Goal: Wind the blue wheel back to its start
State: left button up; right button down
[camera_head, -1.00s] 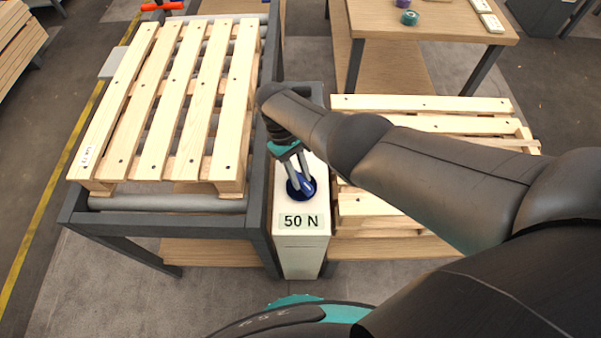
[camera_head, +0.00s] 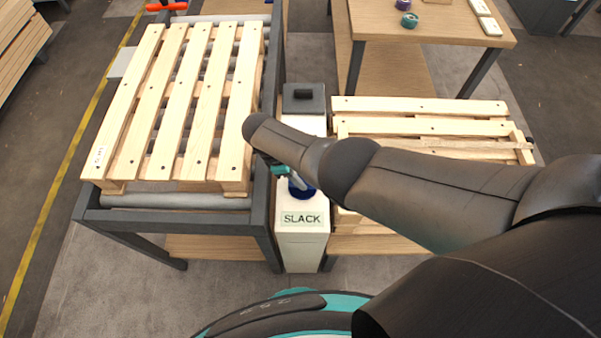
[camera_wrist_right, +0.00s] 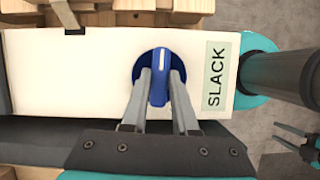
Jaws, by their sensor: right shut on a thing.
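The blue wheel (camera_wrist_right: 143,68) sits on top of a white box (camera_head: 302,247) between the roller frame and the stacked pallets. It has a raised blue grip bar with a white mark, seen in the right wrist view. My right gripper (camera_wrist_right: 160,88) is shut on this bar, one grey finger on each side. In the head view the blue wheel (camera_head: 301,191) is partly hidden by my right gripper (camera_head: 294,182) and arm. A label on the box (camera_head: 302,219) reads "SLACK".
A wooden pallet (camera_head: 200,95) lies on the roller frame (camera_head: 180,218) at left. More pallets (camera_head: 420,125) are stacked at right, under my right arm. A wooden table (camera_head: 440,25) with tape rolls stands behind. A black block (camera_head: 303,98) sits at the box's far end.

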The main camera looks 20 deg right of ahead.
jog(key=shift+n, duration=0.4)
jog(key=c, duration=0.7)
grip_release()
jog(key=p+v, duration=0.2)
jog(key=v, duration=0.3)
jog(key=p+v, duration=0.2)
jog(key=v, duration=0.3)
jog(key=p+v, duration=0.3)
jog(key=v, duration=0.2)
jog(key=shift+s+r, duration=0.15)
jog(key=shift+s, duration=0.1)
jog(key=shift+a, duration=0.1)
